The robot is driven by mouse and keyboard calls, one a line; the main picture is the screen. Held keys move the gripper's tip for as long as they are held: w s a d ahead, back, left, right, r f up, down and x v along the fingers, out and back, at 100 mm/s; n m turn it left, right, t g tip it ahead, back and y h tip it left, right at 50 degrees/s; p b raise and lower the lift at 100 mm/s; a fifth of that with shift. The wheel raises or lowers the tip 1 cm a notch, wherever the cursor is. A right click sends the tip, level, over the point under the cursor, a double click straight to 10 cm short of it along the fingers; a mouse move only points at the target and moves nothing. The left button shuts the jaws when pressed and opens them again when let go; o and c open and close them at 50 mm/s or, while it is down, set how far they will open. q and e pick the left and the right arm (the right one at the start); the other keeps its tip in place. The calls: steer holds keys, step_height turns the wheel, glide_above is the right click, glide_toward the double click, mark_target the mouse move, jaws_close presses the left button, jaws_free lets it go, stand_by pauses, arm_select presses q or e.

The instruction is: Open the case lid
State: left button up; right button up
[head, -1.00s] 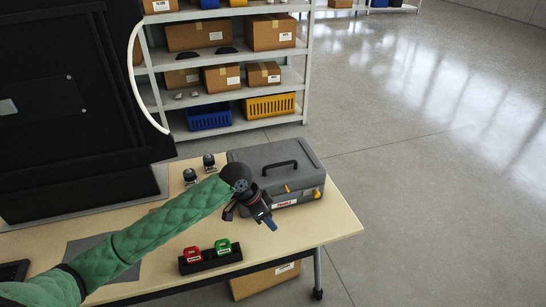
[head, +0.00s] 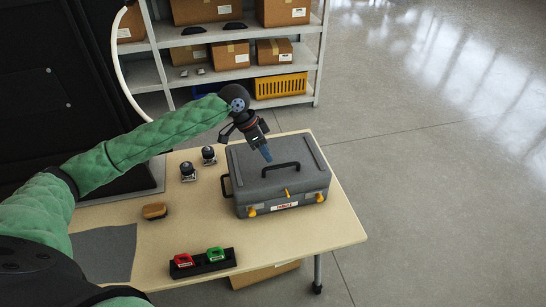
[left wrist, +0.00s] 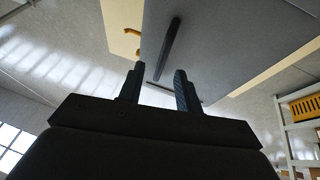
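The grey case (head: 305,183) stands on the table with its lid shut. It has a black handle on top (head: 281,166), another on its left side, and yellow latches (head: 286,193) on the front. In the left wrist view the grey case surface (left wrist: 225,45) and a black handle (left wrist: 168,48) show just beyond the fingers. My left gripper (head: 265,153) hangs over the back of the lid, fingers pointing down. Its fingers are apart and empty in the left wrist view (left wrist: 158,88). Whether they touch the lid is unclear. My right gripper is out of view.
On the table (head: 285,254) are a black holder (head: 203,263) with red and green items, a wood-topped brush-like item (head: 154,211) and two small dark-topped objects (head: 188,171). Shelves with boxes (head: 230,55) stand behind. Table space right of the case is narrow.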

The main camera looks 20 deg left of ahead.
mark_target(276, 166)
arm_select(q)
steer(key=f, duration=0.1)
steer(key=w+d+f, duration=0.1)
steer(key=d+f+p, duration=0.1)
steer(key=f, duration=0.1)
steer(key=shift+w, duration=0.35)
steer(key=shift+f, duration=0.3)
steer(key=shift+s+d+f, duration=0.15)
steer(key=shift+s, duration=0.2)
steer(key=shift+w+f, duration=0.25)
steer(key=shift+s+r, duration=0.1)
steer(key=c, duration=0.7)
jaws_close()
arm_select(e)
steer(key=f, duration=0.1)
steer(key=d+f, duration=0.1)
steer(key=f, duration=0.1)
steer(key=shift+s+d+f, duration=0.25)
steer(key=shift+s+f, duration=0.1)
